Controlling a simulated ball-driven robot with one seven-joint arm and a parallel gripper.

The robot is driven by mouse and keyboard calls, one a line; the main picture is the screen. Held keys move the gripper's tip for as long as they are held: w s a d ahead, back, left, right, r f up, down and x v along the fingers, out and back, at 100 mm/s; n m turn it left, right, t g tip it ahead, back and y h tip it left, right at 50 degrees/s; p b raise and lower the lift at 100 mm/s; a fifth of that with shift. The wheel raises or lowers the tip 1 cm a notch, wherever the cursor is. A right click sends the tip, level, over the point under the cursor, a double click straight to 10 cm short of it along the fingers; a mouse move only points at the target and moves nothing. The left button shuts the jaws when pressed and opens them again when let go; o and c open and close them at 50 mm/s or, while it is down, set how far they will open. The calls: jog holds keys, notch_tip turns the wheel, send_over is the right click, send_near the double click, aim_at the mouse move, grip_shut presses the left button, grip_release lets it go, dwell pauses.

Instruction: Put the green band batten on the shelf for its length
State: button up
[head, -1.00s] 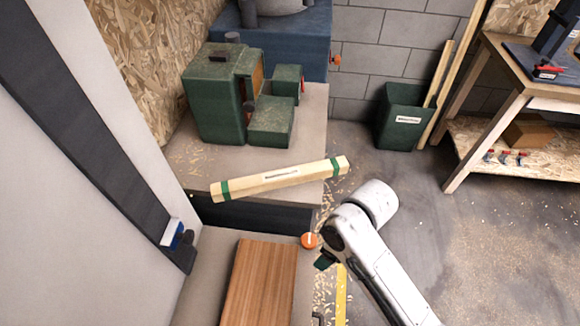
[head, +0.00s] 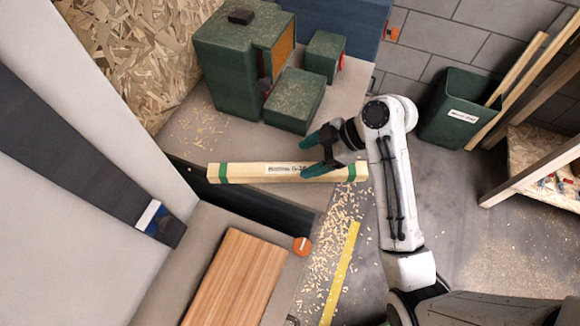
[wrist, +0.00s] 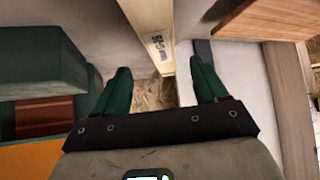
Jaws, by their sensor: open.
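The green band batten (head: 250,173) is a pale wooden length with a green band near each end and a printed label. It lies across the grey bench top in the head view. My gripper (head: 307,156) is open over its right half, with dark green fingers. One finger overlaps the batten in the picture. In the wrist view, the batten (wrist: 150,25) runs down from the top edge to between the open fingertips of my gripper (wrist: 163,80). I cannot tell whether the fingers touch it. I cannot identify the shelf for its length.
A green machine (head: 235,65) stands behind the batten. A brown board (head: 237,280) and an orange knob (head: 302,246) are in front. A green bin (head: 455,115) with wood strips stands right. Shavings and a yellow stripe (head: 340,275) mark the floor.

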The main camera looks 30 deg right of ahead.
aim_at(287, 169)
jog(key=shift+x, duration=1.05)
jog(key=shift+p+x, duration=0.7)
jog(key=shift+x, duration=2.15)
jog(key=shift+s+f, duration=0.1)
jog(key=shift+c, duration=0.3)
jog(key=c, duration=1.2)
grip_shut()
